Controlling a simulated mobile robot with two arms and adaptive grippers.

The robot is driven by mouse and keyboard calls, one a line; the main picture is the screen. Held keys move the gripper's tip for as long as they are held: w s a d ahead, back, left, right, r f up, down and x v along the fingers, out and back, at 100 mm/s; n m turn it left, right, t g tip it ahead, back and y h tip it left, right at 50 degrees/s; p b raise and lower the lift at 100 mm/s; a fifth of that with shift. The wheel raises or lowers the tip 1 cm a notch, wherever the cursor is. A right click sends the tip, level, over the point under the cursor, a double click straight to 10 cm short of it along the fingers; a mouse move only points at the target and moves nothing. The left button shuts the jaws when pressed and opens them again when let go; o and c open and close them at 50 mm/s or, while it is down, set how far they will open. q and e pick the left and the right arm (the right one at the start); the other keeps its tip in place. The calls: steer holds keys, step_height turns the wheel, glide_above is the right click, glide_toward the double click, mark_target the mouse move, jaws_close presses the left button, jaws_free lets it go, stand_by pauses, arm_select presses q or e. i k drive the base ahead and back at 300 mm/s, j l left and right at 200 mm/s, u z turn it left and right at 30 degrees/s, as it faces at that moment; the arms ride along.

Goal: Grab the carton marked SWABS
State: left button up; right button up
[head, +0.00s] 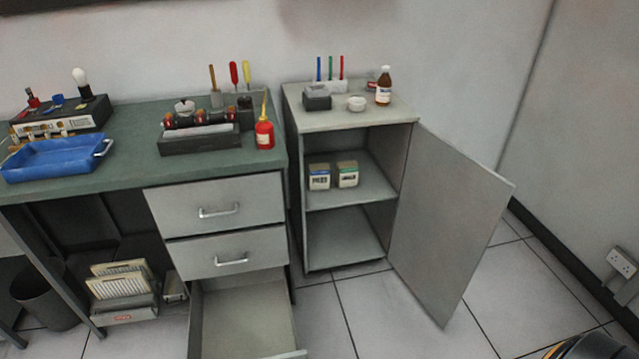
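Two small cartons stand side by side on the middle shelf of the open grey cabinet (411,160). The left carton (319,177) has a blue top edge and a pale front with a dark label. The right carton (347,174) has a green top edge and a similar label. The print is too small to read, so I cannot tell which is marked SWABS. Neither of my grippers is in view.
The cabinet door (450,225) stands open to the right. An empty lower drawer (245,318) is pulled out from the green-topped bench (130,150), left of the cabinet. A brown bottle (384,86) stands on the cabinet top. The lower cabinet compartment looks empty.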

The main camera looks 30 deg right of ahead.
mark_target(346, 173)
steer(key=i+l+z, duration=0.1)
steer(key=z, duration=0.3)
steer(key=i+l+z, duration=0.15)
steer(key=z, duration=0.25)
steer(key=i+l+z, duration=0.15)
steer(key=z, duration=0.25)
steer(key=l, duration=0.1)
